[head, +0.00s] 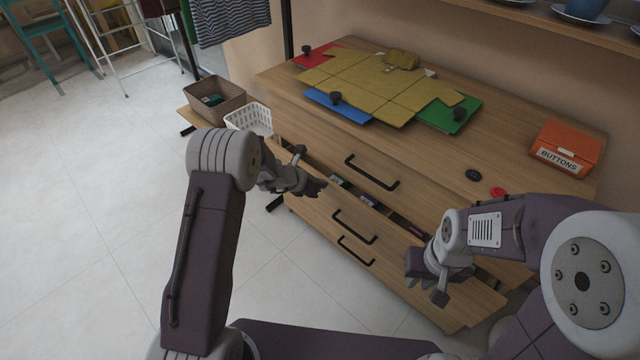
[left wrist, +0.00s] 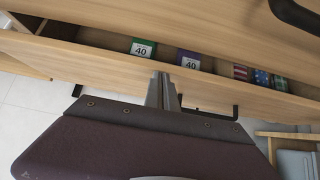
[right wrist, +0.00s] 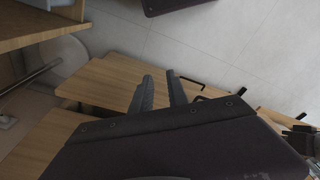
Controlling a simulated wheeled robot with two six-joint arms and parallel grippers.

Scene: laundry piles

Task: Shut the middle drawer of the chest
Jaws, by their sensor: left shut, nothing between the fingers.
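The wooden chest (head: 540,110) has its middle drawer (head: 312,200) pulled out, leaving a gap below the top drawer front. The middle drawer has a black handle (head: 355,228). Small packets inside show in the left wrist view, including a green one (left wrist: 143,48) and a purple one (left wrist: 189,60) marked 40. My left gripper (head: 318,188) is shut and empty at the left part of the drawer's front edge; I cannot tell if it touches. It also shows in the left wrist view (left wrist: 163,90). My right gripper (head: 425,283) is open and empty near the drawer's right end, fingers apart in the right wrist view (right wrist: 160,88).
A white basket (head: 248,117) and a brown basket (head: 214,100) stand left of the chest. The floor (head: 80,220) at left is clear.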

